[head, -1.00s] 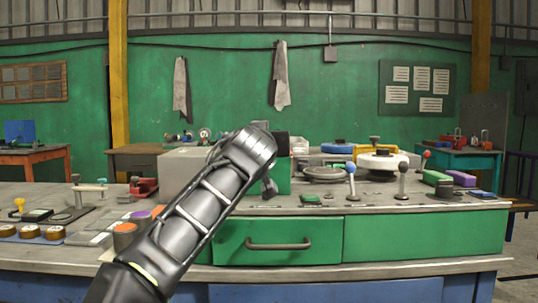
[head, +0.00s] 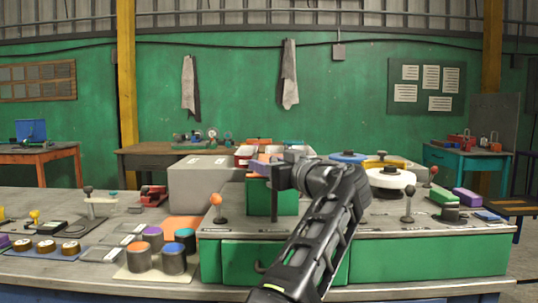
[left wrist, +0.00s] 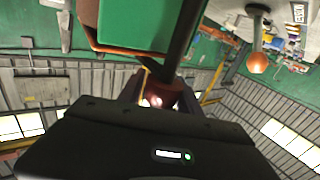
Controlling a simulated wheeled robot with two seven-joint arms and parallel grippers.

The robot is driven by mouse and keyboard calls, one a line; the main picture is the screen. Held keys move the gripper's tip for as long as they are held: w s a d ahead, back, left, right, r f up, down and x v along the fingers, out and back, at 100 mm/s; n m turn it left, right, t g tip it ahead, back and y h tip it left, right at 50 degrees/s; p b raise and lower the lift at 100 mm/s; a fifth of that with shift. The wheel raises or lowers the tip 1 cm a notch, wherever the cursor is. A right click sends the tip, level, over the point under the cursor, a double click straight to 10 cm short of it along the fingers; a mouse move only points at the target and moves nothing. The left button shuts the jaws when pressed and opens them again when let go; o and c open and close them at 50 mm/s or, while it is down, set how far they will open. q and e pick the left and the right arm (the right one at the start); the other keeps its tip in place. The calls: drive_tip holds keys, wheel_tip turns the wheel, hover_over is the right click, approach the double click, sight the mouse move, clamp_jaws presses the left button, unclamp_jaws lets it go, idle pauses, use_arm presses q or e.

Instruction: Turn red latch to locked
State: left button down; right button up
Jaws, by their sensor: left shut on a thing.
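My left gripper (head: 280,177) comes up from the bottom and is at the green box (head: 258,197) on the counter's raised top. In the left wrist view, a dark red part (left wrist: 172,97) sits right at the jaws, which are shut on it. I take it for the red latch, but its shape and its turn angle are mostly hidden by the gripper. The green box (left wrist: 135,22) with a brownish-orange edge is close above the jaws there. My right gripper is in neither view.
A lever with an orange ball (head: 216,200) stands just left of the green box. A grey box (head: 198,185) is behind it. A green drawer (head: 232,262) is below.

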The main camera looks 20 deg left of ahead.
use_arm(q)
drive_tip(key=shift+a, duration=0.1)
idle(0.3)
drive_tip(key=c, duration=1)
unclamp_jaws()
drive_tip(key=shift+o, duration=0.2)
drive_tip(key=shift+s, duration=0.1)
drive_tip(key=b+v, duration=0.2)
drive_tip(key=v, duration=0.5)
drive_tip(key=shift+s+d, duration=0.15)
drive_tip(key=shift+d, duration=0.2)
